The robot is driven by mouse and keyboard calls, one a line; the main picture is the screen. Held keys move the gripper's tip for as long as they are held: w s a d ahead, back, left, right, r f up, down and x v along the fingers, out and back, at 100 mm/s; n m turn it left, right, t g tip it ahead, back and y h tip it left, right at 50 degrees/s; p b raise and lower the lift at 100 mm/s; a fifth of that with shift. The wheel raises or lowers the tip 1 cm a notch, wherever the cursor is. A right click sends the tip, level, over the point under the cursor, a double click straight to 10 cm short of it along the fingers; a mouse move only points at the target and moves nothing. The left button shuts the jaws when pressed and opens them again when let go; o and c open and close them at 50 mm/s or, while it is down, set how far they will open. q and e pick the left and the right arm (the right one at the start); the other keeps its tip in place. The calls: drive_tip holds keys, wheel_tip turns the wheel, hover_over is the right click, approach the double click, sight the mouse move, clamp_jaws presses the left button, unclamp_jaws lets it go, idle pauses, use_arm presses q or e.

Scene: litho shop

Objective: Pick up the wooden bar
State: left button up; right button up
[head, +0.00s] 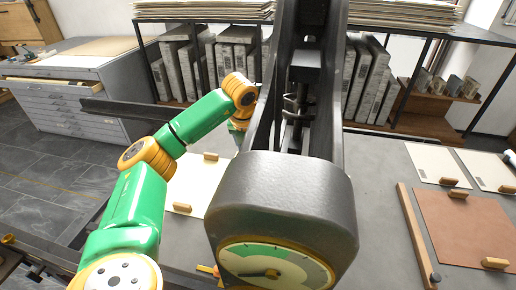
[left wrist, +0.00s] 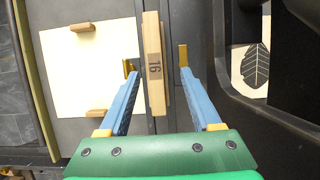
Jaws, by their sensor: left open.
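A pale wooden bar (left wrist: 154,62) marked "16" stands lengthwise in the middle of the left wrist view. My left gripper (left wrist: 156,64) is open, with one blue finger on each side of the bar and a visible gap on both sides. I cannot tell how far the tips are above or below the bar's top. In the head view my left arm reaches behind the dark press, which hides the gripper and this bar. My right gripper is not in view.
The dark press with a dial (head: 285,195) blocks the middle. A long wooden strip (head: 414,235) and a brown board (head: 465,228) lie on the grey table at right. A pale sheet (left wrist: 92,72) with small wooden blocks lies beside the bar; a leaf print (left wrist: 250,78) shows at right.

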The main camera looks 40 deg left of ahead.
use_arm(q)
drive_tip(key=shift+f, duration=0.2)
drive_tip(key=shift+f+p, duration=0.3)
drive_tip(key=shift+f, duration=0.05)
drive_tip(key=shift+w+a+f+p, duration=0.1)
drive_tip(key=shift+a+f+p, duration=0.25)
drive_tip(key=shift+f, duration=0.25)
drive_tip(key=shift+w+a+f+p, duration=0.1)
drive_tip(key=shift+a+f+p, duration=0.2)
drive_tip(key=shift+f, duration=0.25)
drive_tip(key=x, duration=0.2)
drive_tip(key=shift+w+f, duration=0.2)
drive_tip(key=shift+f, duration=0.1)
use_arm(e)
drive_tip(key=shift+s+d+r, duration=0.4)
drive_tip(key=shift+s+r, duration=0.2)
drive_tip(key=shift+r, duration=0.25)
use_arm(q)
drive_tip(key=shift+f, duration=0.15)
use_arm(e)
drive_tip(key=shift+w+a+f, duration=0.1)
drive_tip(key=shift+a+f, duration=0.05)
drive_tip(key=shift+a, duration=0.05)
